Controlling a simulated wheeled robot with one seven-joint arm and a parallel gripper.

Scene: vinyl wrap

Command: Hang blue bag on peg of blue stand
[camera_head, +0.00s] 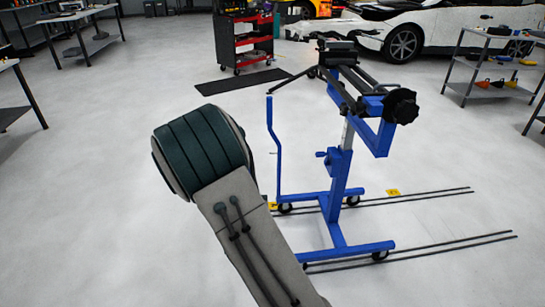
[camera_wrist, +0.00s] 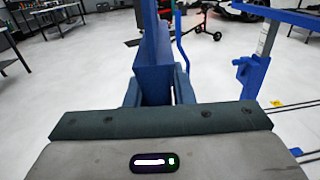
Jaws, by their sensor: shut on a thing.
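The blue bag (camera_wrist: 152,62) is a dark blue slab seen edge-on in the wrist view, rising from between my fingers to the top edge. My gripper (camera_wrist: 156,90) is shut on it. In the head view my forearm hides both gripper and bag. The blue stand (camera_head: 338,180) is upright right of my arm, with a bent blue side bar (camera_head: 271,140) and a black and blue roller head (camera_head: 365,90). The stand also shows at the right of the wrist view (camera_wrist: 252,75). I cannot tell which part is the peg.
The stand's wheeled base (camera_head: 335,245) and long black rods (camera_head: 420,245) lie on the floor. A red tool cart (camera_head: 240,45) and a black mat (camera_head: 243,81) are behind. Shelves (camera_head: 495,65) stand right, tables (camera_head: 85,28) left. The left floor is clear.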

